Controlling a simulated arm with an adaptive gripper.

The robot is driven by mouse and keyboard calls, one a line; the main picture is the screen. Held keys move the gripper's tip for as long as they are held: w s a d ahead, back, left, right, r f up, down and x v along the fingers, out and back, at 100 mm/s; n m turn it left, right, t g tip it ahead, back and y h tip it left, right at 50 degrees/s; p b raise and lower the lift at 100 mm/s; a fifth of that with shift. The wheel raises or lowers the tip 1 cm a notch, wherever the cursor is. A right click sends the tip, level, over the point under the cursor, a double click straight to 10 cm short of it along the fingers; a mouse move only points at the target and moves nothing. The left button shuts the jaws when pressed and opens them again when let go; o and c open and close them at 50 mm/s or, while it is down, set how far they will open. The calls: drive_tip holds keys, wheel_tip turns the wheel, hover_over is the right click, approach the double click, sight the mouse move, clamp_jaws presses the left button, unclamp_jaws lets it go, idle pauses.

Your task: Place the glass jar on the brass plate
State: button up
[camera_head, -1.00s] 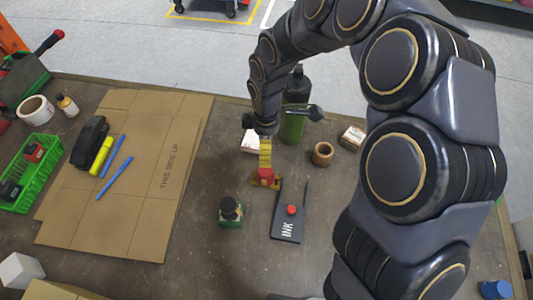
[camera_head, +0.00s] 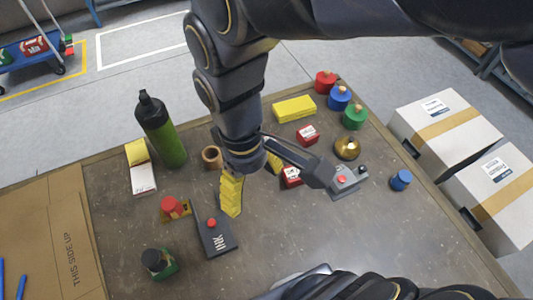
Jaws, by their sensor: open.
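A brass-coloured flat plate (camera_head: 186,214) lies on the table at the left of the middle. A small red-topped object (camera_head: 171,204) stands on or against it; I cannot tell whether this is the glass jar. A dark, black-topped object with a green base (camera_head: 157,262) stands apart, nearer the front left, and may be a jar too. My gripper (camera_head: 252,186) has yellow fingers spread apart with nothing seen between them. It is right of the red-topped object, above the table behind the black INK box. Contact with the table is unclear.
The black INK box (camera_head: 217,238) lies close by. A green bottle (camera_head: 163,132) and a wooden cup (camera_head: 212,157) stand behind. A grey box with a red button (camera_head: 347,181), a round brass-coloured object (camera_head: 347,148) and coloured weights are at right.

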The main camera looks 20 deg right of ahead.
drive_tip(key=s+d+r+m, duration=0.1)
drive_tip(key=s+d+m, duration=0.1)
drive_tip(key=s+m, duration=0.3)
drive_tip(key=shift+s, duration=0.75)
drive_tip(key=o, duration=0.4)
drive_tip(key=shift+o, duration=1.2)
drive_tip(key=shift+w, duration=0.25)
drive_tip(key=w+d+f+t, duration=0.1)
drive_tip(key=w+d, duration=0.6)
drive_tip(key=w, duration=0.2)
drive_tip(key=w+d+f, duration=0.1)
drive_tip(key=w+d, duration=0.6)
drive_tip(key=w, duration=0.2)
wheel_tip(320, 180, down, 10)
drive_tip(key=shift+w+a, duration=0.2)
drive_tip(key=shift+a, duration=0.1)
wheel_tip(320, 180, up, 10)
